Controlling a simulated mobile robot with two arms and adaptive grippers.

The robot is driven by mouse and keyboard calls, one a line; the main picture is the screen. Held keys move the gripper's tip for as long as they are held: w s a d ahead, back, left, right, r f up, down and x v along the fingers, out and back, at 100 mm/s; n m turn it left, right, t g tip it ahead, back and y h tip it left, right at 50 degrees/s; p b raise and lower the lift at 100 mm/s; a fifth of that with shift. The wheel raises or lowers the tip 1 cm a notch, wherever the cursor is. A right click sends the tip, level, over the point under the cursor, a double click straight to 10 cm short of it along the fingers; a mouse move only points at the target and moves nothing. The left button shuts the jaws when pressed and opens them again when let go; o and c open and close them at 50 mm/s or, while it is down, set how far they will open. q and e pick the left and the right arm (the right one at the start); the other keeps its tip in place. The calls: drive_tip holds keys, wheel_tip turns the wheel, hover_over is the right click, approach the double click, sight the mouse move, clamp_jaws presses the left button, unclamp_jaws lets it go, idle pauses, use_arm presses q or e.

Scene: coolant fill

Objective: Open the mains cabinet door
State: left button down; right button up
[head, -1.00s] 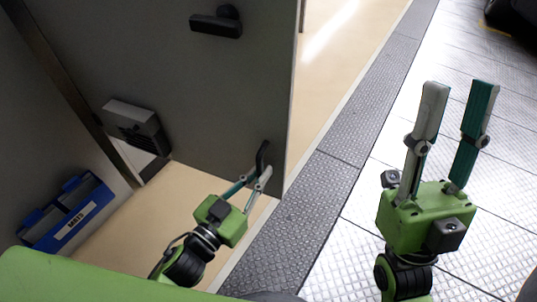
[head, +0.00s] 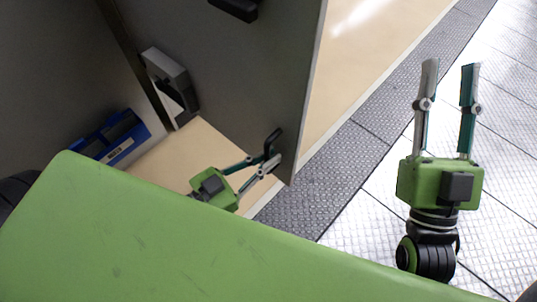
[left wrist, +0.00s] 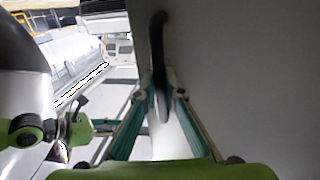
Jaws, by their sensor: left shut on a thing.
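The mains cabinet door (head: 245,75) is a large grey panel in the head view, with its free edge to the right and beige floor beyond it. Its black handle (head: 273,138) sits near the lower right corner. My left gripper (head: 271,160) is shut on this handle. In the left wrist view the black handle (left wrist: 158,45) runs down between the two fingers of my left gripper (left wrist: 160,88), beside the grey door face (left wrist: 245,70). My right gripper (head: 450,68) is open and empty, fingers pointing up, to the right of the door.
A dark grey floor strip (head: 350,150) and bright tread-plate floor (head: 380,220) lie clear at right.

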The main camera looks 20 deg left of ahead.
use_arm(q)
drive_tip(key=c, duration=2.1)
unclamp_jaws()
drive_tip(key=shift+c, duration=0.2)
drive_tip(key=v, duration=1.2)
drive_tip(key=shift+s, duration=0.1)
